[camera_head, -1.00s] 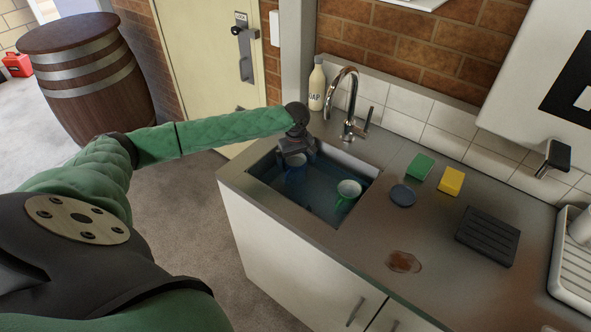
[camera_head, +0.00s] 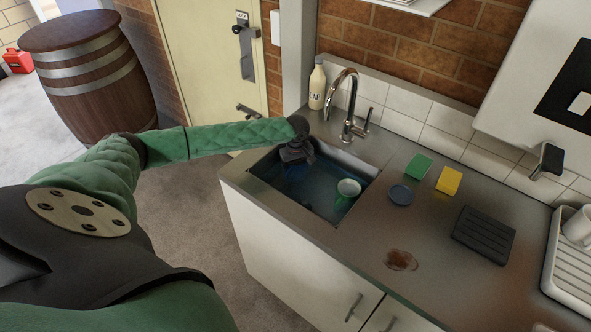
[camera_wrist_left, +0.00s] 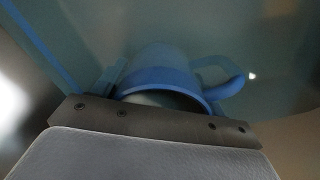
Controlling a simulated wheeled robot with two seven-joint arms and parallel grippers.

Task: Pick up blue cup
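The blue cup (camera_wrist_left: 165,75) is in the water of the sink (camera_head: 369,166). In the left wrist view its rim faces me and its handle points right. In the head view only a little blue (camera_head: 294,174) shows beneath my left gripper (camera_head: 297,166). My left gripper reaches down into the sink over the cup. In the wrist view, one finger (camera_wrist_left: 112,76) stands close along the cup's left side; the other is hard to make out. I cannot tell whether they press on it. My right gripper is out of view.
A green cup (camera_head: 347,192) with a pale inside sits at the sink's right. The tap (camera_head: 345,100) and soap bottle (camera_head: 317,86) stand behind. A green sponge (camera_head: 418,167), yellow sponge (camera_head: 449,181), blue disc (camera_head: 400,195) and dark rack (camera_head: 484,235) lie on the counter right.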

